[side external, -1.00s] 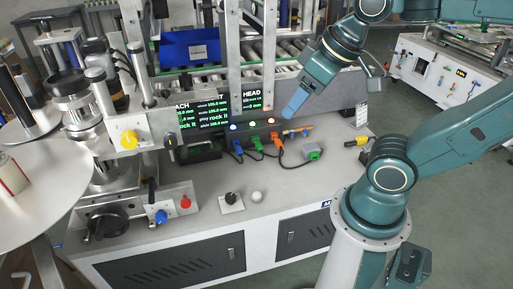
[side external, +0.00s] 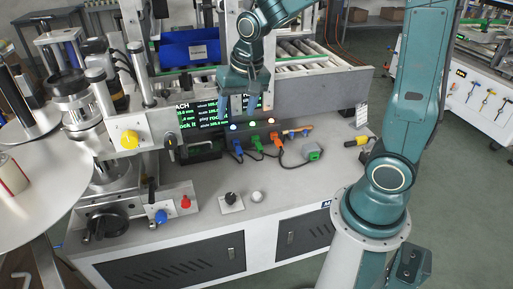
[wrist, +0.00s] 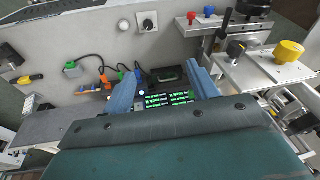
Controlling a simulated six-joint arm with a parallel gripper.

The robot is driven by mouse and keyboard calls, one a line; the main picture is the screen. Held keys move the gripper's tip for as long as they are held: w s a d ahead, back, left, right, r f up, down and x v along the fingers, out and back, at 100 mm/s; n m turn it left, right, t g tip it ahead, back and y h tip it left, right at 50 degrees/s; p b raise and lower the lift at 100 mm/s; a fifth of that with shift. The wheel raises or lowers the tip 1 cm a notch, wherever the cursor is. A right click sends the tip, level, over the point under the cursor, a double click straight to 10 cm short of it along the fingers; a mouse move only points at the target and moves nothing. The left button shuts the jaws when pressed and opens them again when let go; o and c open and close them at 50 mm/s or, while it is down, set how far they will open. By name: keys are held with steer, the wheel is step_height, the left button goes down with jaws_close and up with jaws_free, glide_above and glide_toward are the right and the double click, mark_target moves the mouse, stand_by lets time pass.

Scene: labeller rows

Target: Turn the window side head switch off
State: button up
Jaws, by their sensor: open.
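My gripper (side external: 238,104) is open and empty, pointing down in front of the dark display panel (side external: 210,113) at the back of the bench. In the wrist view its two blue fingers stand wide apart around the gripper's middle (wrist: 163,90), with the lit display (wrist: 167,100) between and beyond them. A black rotary knob on a white plate (side external: 231,201) sits at the bench front. No readable label marks the head switch.
Blue, green and orange plugs with cables (side external: 257,143) stand below the display. A grey-green box (side external: 313,153) and a yellow-black connector (side external: 356,142) lie to the right. Metal posts and a yellow knob (side external: 129,139) crowd the left. The bench front is mostly clear.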

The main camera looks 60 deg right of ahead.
steer(key=w+d+f+m+g, duration=0.1)
steer(key=w+f+m, duration=0.15)
steer(key=f, duration=0.35)
steer(key=w+d+f+m+g, duration=0.1)
steer(key=w+d+f, duration=0.1)
steer(key=w+f, duration=0.25)
steer(key=m+g, duration=0.1)
steer(key=m, duration=0.3)
glide_above(230, 196)
step_height(230, 196, down, 16)
steer(key=r, duration=0.1)
steer(key=shift+d+f, duration=0.1)
steer(key=shift+f, duration=0.5)
steer(key=shift+f, duration=0.15)
steer(key=shift+f, duration=6.7)
steer(key=c, duration=1)
